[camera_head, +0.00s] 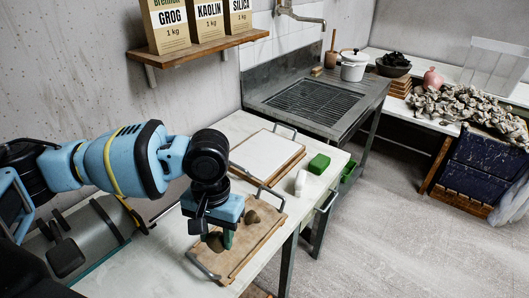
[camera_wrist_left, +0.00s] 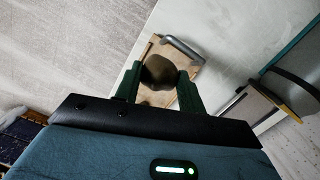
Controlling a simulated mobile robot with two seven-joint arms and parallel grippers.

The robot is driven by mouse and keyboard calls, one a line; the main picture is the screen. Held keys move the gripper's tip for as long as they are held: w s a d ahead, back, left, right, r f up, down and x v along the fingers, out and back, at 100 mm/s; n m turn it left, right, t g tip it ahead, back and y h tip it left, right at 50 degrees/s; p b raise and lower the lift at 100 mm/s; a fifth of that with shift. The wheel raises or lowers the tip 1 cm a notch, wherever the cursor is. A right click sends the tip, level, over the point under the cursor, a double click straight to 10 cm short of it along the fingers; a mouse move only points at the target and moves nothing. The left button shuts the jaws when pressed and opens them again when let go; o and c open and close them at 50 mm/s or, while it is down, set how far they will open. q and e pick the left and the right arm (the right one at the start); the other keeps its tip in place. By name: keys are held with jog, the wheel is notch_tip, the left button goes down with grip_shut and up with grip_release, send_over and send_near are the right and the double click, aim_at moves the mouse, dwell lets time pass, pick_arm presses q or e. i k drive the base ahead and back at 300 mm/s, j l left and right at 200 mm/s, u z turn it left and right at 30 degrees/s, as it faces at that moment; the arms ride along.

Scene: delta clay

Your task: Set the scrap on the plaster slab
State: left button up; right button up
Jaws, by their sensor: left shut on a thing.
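My left gripper (camera_head: 222,240) points down over a wooden board with metal handles (camera_head: 262,238). It is shut on a brown-grey lump of clay scrap (camera_head: 214,242). In the left wrist view the scrap (camera_wrist_left: 160,70) sits between the green fingers of the gripper (camera_wrist_left: 158,88). I cannot tell whether the scrap touches the board. Another brown lump (camera_head: 252,217) lies on the board, to the right of the fingers. The white plaster slab (camera_head: 267,152) lies on a second wooden tray with handles, farther back, and its top is bare. My right gripper is out of view.
A green block (camera_head: 319,164) and a small white object (camera_head: 300,183) stand right of the slab, near the front edge of the table. A sink unit with a grating (camera_head: 315,103) stands beyond. A shelf (camera_head: 205,48) with bags hangs on the wall above.

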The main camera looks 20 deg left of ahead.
aim_at(255, 158)
jog(key=l+u, duration=0.1)
jog(key=l, duration=0.25)
jog(key=i+l, duration=0.15)
jog(key=l, duration=0.2)
jog(key=i+l+u, duration=0.15)
jog(key=l, duration=0.2)
jog(key=i+l+u, duration=0.2)
jog(key=l, duration=0.15)
jog(key=i+l+u, duration=0.4)
jog(key=i+l, duration=0.2)
jog(key=i+j+u, duration=0.25)
jog(key=i, duration=0.35)
jog(key=l, duration=0.1)
